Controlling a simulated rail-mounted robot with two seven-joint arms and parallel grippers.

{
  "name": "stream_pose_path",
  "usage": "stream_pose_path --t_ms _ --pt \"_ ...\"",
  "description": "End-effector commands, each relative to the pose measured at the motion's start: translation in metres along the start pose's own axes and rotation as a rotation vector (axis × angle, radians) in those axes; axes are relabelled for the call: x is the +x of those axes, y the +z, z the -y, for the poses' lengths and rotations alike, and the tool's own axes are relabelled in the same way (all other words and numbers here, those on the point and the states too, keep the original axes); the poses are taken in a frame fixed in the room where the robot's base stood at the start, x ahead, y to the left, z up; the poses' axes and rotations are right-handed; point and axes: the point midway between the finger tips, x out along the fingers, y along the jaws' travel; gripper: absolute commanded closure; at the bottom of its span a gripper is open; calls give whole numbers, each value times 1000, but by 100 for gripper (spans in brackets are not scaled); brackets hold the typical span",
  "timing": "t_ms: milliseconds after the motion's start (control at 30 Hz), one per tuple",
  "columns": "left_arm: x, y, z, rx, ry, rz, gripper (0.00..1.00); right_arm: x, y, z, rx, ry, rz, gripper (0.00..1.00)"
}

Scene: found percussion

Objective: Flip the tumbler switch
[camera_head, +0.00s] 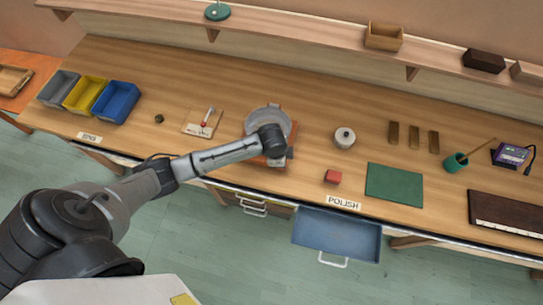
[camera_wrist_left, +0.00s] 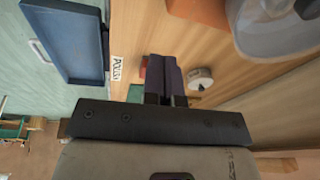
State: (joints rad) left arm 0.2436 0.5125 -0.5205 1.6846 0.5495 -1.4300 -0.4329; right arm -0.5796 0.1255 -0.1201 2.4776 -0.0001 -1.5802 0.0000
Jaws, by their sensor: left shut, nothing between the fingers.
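A small light wooden board (camera_head: 196,128) with a red-tipped upright lever (camera_head: 209,113) and a label lies on the bench left of centre; it looks like the tumbler switch, but which way it is thrown is too small to tell. My left gripper (camera_wrist_left: 165,75) is shut and empty, its dark fingers together in the left wrist view. In the head view my left wrist is over a grey round-bowled device with a reddish base (camera_head: 254,158), right of the board, and hides part of it. The device's grey bowl (camera_wrist_left: 262,35) also shows close by in the left wrist view. My right gripper is not in view.
Grey, yellow and blue bins (camera_head: 117,101) stand at the left. A red block (camera_head: 332,176), a round white-topped object (camera_head: 344,138) and a green mat (camera_head: 394,184) lie to the right. An open blue drawer (camera_head: 337,233) juts from the front. Bench between bins and board is mostly clear.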

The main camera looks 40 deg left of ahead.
Motion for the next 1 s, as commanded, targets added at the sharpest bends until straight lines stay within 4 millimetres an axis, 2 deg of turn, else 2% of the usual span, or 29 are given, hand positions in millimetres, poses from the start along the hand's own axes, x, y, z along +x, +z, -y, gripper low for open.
stream_pose_path --t_ms 33,167,233,300,533,1000 --pt "0 -2 6 -26 -12 -17 100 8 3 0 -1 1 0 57" --pt "-26 2 29 -48 -56 -10 100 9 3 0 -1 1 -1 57" --pt "-42 14 42 -22 -81 36 100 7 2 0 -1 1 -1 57" --pt "-46 24 43 30 -79 94 100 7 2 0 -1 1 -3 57" --pt "-47 34 38 138 -44 169 100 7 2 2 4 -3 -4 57" --pt "-43 35 38 147 -43 167 100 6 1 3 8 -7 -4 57"
